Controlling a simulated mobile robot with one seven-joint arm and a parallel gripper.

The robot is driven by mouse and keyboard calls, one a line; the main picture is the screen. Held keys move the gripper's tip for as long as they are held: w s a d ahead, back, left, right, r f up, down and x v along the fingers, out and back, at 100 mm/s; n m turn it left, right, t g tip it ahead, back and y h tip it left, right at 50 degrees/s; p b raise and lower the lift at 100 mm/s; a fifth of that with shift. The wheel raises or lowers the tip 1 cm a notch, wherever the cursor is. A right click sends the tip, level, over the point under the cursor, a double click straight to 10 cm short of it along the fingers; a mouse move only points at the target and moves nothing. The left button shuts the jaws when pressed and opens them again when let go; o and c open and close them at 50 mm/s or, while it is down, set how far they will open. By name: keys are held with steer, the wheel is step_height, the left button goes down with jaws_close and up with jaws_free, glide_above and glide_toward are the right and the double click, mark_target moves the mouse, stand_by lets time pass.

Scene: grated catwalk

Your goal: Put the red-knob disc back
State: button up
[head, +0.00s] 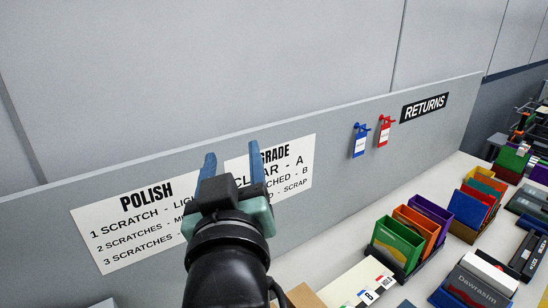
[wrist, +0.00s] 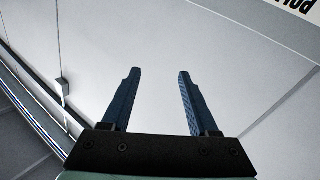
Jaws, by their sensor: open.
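I see no red-knob disc in either view. My gripper (head: 232,158) is raised in front of the sign panel in the head view, its two blue fingers spread apart with nothing between them. In the wrist view my gripper (wrist: 160,78) is also open and empty, pointing toward a plain pale wall. My arm and gripper hide part of the panel and the bench's near left part.
A polish-and-grade sign (head: 135,222) is on the grey panel (head: 330,128). A blue tag (head: 360,143) and a red tag (head: 384,132) hang left of a RETURNS label (head: 424,106). Coloured sleeves (head: 397,243) and boxes (head: 480,283) crowd the bench (head: 345,262) at right.

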steer(key=s+d+r+m+t, duration=0.1)
steer(key=s+r+t, duration=0.2)
steer(key=r, duration=0.4)
steer(key=s+d+r+m+t+h, duration=0.1)
steer(key=s+d+r+t, duration=0.1)
steer(key=r, duration=0.5)
steer(key=s+d+r+m+t+h, duration=0.1)
steer(key=s+d+r+m+t, duration=0.1)
steer(key=s+r+t, duration=0.2)
step_height(320, 180, up, 4)
steer(key=s, duration=0.2)
steer(key=shift+s+d, duration=0.15)
steer(key=shift+s, duration=0.2)
